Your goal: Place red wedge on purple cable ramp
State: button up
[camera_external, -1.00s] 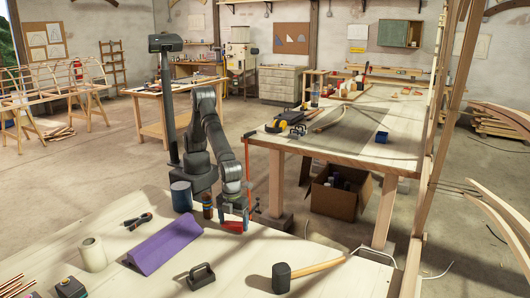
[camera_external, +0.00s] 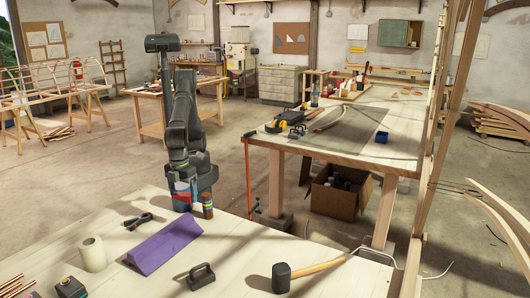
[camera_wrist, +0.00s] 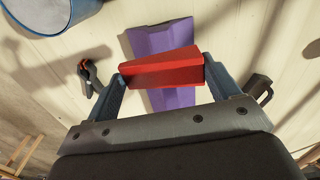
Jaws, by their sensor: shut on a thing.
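The red wedge (camera_wrist: 162,67) is held between the two blue fingers of my gripper (camera_wrist: 165,75) in the wrist view. In the external view my gripper (camera_external: 184,200) is beside the blue cylinder at the back of the pale table, with a bit of red showing at it. The purple cable ramp (camera_external: 164,246) lies on the table, nearer the camera than my gripper. In the wrist view the purple ramp (camera_wrist: 160,38) shows behind the wedge, which hides its middle. The wedge is apart from the ramp.
A dark clamp (camera_external: 138,221), a white roll (camera_external: 93,254), a black handle (camera_external: 201,276) and a mallet (camera_external: 282,277) lie around the ramp. A striped cylinder (camera_external: 207,205) stands right beside my gripper.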

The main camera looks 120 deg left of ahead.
jog(key=s+d+r, duration=0.2)
jog(key=s, duration=0.4)
jog(key=s+d+r, duration=0.2)
jog(key=s, duration=0.3)
send_over(180, 220)
jog(key=shift+m, duration=0.4)
notch_tip(180, 220, down, 7)
jog(key=shift+s+a+r, duration=0.15)
jog(key=shift+f, duration=2)
jog(key=shift+f, duration=0.15)
jog(key=o, duration=0.9)
notch_tip(180, 220, up, 12)
